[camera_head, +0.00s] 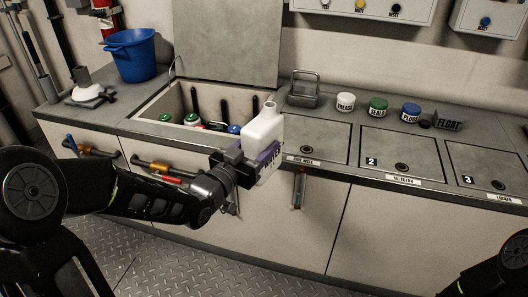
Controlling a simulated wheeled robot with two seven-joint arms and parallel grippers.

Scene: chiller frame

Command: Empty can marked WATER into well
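A white can (264,128) with an open neck at its top and a dark purple label band is held above the counter's front edge, a little tilted. The lettering on the band is only partly readable. My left gripper (245,166) is shut on the can's lower left side. Behind and left of the can is an open well (165,103) in the counter, its grey lid raised. Green-, red- and blue-topped items lie inside; the can hides its right end. A closed hatch (318,138), with a label that seems to read SIDE WELL, is right of the can. My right gripper is out of view.
Jars labelled GREASE (345,102), SEALS (378,107) and FLUSH (410,111) stand behind the hatches, beside a FLOAT block (448,121). A metal rack (303,90) stands behind the can. A blue bucket (133,56) is at the back left.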

